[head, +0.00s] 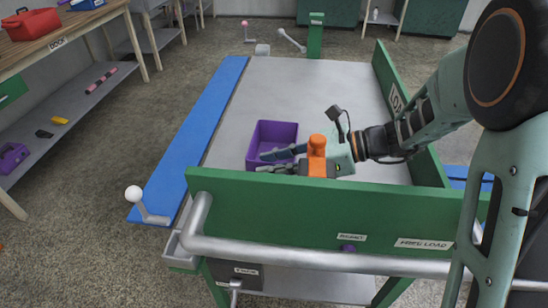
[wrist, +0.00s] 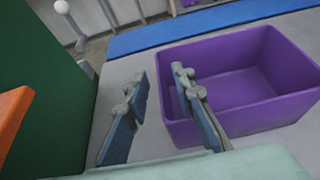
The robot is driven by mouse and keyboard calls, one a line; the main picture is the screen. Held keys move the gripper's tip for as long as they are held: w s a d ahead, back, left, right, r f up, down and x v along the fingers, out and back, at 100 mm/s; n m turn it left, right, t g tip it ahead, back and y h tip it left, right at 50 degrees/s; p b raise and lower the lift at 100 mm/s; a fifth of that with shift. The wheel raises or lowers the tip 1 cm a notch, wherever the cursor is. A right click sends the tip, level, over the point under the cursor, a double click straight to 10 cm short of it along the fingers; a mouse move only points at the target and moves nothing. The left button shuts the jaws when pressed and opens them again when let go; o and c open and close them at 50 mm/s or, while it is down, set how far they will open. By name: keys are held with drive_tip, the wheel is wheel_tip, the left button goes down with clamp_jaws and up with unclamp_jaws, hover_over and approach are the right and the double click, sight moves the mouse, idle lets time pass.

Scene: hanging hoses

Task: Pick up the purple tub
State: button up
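The purple tub (head: 272,134) is an open, empty rectangular box standing upright on the grey cart top. It also shows at the right of the wrist view (wrist: 245,75). My gripper (head: 265,161) reaches in from the right at the tub's near side, low over the cart. In the wrist view my gripper (wrist: 160,85) has its two fingers apart with nothing held between them. The right finger overlaps the tub's left wall in the picture; the left finger is outside the tub, over bare cart top. I cannot tell whether the right finger is inside the rim or touches it.
Green boards (head: 320,205) edge the cart's near and right sides. A blue strip (head: 195,130) runs along its left. A white-knobbed lever (head: 135,194) stands at the near left. Another purple container (head: 12,157) sits on a workbench's lower shelf. The cart's far part is clear.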

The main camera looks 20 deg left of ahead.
drive_tip(key=shift+s+a+f, duration=0.1)
drive_tip(key=shift+a+f, duration=0.05)
drive_tip(key=shift+a, duration=0.15)
drive_tip(key=shift+c, duration=0.3)
clamp_jaws()
